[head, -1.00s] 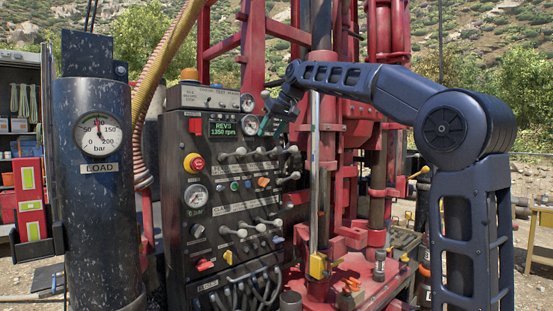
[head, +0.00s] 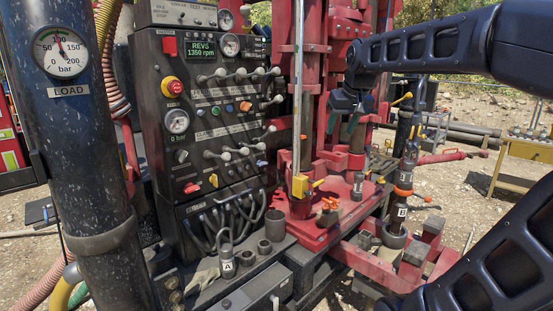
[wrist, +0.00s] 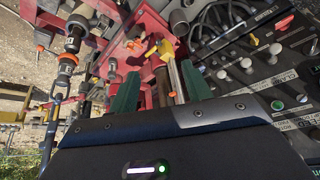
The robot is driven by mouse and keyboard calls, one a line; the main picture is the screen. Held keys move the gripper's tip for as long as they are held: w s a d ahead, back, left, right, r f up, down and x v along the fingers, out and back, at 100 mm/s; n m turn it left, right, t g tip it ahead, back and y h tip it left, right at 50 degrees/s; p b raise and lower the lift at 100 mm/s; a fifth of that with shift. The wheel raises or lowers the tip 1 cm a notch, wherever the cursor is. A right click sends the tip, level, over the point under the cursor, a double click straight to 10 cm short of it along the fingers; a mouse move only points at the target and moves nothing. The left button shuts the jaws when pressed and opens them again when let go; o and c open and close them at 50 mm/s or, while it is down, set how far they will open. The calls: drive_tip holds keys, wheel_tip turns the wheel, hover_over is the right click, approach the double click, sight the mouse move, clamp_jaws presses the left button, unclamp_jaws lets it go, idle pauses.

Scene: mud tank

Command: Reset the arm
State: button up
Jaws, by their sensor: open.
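My gripper (head: 354,118) hangs below my wrist in front of the red drill rig (head: 334,70), right of the control panel. In the wrist view my gripper (wrist: 160,92) shows two green fingers spread apart with nothing held between them. Behind the gap are a silver rod (wrist: 176,82) and a yellow block (wrist: 164,48), which look apart from the fingers. My arm reaches in from the right in the head view.
The black control panel (head: 205,190) with levers stands at left, beside the dark LOAD cylinder (head: 85,130). A tool marked B (head: 402,190) stands upright at right. A part marked A (head: 228,262) stands in front. A yellow bench (head: 525,150) is at far right.

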drive_tip(key=s+d+f+m, duration=0.1)
drive_tip(key=s+d+f, duration=0.3)
drive_tip(key=s+f, duration=0.2)
drive_tip(key=s+d+f+m+h, duration=0.1)
drive_tip(key=s+d+f, duration=0.4)
drive_tip(key=f, duration=0.5)
drive_tip(key=shift+s+d+f+g, duration=0.2)
drive_tip(key=shift+s+g, duration=0.1)
drive_tip(key=shift+s, duration=0.75)
